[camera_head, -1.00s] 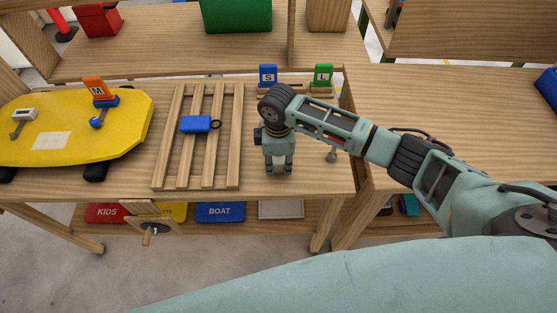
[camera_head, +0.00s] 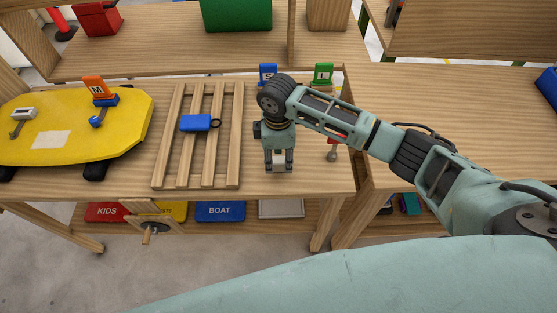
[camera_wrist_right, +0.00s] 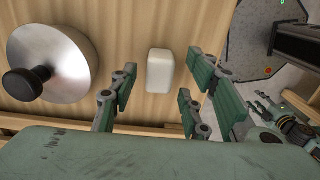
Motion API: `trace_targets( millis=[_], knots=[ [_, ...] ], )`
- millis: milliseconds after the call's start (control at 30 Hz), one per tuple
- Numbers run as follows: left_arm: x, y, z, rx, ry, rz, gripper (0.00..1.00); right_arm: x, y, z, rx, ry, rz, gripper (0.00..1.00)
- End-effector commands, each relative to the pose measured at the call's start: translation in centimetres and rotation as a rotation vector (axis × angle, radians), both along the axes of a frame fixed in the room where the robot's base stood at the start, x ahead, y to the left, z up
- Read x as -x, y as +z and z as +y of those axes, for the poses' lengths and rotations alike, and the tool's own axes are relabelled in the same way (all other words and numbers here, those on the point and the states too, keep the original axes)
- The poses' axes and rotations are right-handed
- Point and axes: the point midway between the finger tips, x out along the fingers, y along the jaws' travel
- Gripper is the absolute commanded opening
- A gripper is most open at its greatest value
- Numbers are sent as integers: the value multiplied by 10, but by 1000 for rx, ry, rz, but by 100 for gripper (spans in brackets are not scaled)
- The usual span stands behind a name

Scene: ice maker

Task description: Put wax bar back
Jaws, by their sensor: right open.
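A small whitish bar (camera_wrist_right: 160,70), which I take to be the wax bar, lies on the wooden surface in the right wrist view. It shows beyond and between the two parted fingers of my right gripper (camera_wrist_right: 160,98), apart from both. In the head view my right gripper (camera_head: 278,167) points down at the front of the wooden bench (camera_head: 320,182), right of the slatted rack. Its fingers are open. The bar cannot be made out clearly there.
A slatted rack (camera_head: 208,174) holds a blue block (camera_head: 196,123) with a black ring. Blue S (camera_head: 268,72) and green L (camera_head: 323,75) blocks stand behind my arm. A metal disc with black knob (camera_wrist_right: 28,82) is beside the bar.

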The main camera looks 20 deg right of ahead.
Motion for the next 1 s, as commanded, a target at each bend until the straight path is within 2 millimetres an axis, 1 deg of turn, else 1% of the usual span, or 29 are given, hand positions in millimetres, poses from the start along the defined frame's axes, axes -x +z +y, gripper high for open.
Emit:
trace_targets(
  millis=[33, 200, 300, 433, 600, 1000],
  knots=[
    [0, -2, 0, 0, 0, 0, 40, -2, 11, 0, -1, 2, -7, 43],
    [0, -6, 0, 0, 0, 0, 40, -2, 49, 0, -1, 1, -5, 43],
    [0, -7, 0, 0, 0, 0, 40, -2, 68, 0, -1, 1, -5, 43],
    [0, -9, 0, 0, 0, 0, 40, -2, 86, 0, 0, 1, -2, 43],
    [0, -9, 0, 0, 0, 0, 40, -1, 96, 0, 0, 1, -1, 43],
    [0, -9, 0, 0, 1, 0, 40, -1, 97, 0, 0, 1, 0, 43]
  ],
)
